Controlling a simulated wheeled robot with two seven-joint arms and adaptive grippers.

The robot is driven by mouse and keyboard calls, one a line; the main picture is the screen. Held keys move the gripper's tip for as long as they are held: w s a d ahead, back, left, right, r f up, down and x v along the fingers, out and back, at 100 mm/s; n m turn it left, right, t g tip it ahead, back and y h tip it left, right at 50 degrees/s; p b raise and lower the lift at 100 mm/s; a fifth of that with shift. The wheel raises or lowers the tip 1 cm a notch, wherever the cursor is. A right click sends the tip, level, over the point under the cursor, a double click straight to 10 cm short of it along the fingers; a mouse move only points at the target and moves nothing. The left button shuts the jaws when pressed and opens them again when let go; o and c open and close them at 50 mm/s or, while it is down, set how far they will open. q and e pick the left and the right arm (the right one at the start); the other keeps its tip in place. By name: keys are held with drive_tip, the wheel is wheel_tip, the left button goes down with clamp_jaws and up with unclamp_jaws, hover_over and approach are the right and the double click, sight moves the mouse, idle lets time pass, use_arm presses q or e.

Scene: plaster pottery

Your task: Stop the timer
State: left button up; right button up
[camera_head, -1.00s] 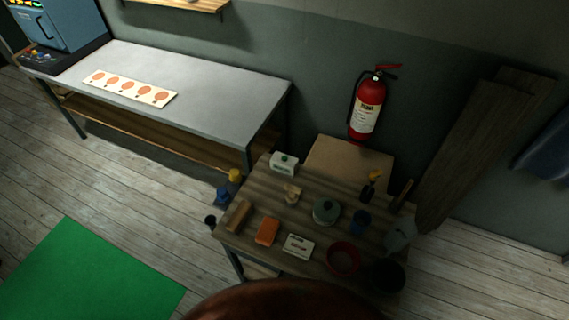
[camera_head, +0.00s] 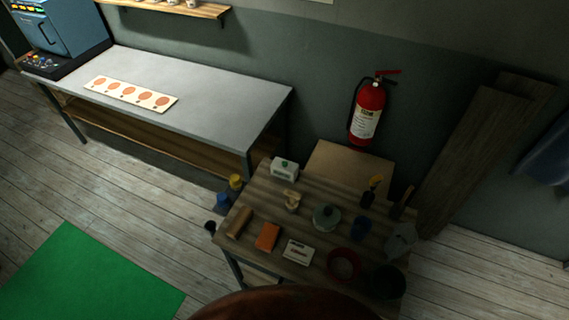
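A small white box with a green mark on its face (camera_head: 285,168) stands at the back left of the wooden table (camera_head: 262,196). It may be the timer, but it is too small to be sure, and no display can be read. Neither of my grippers is in view.
The table also holds an orange block (camera_head: 267,237), a white card (camera_head: 298,252), a lidded pot (camera_head: 326,217), a red bowl (camera_head: 343,264) and a dark container (camera_head: 387,281). A grey bench (camera_head: 215,95) bears a strip with orange discs. A fire extinguisher (camera_head: 367,112) hangs behind.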

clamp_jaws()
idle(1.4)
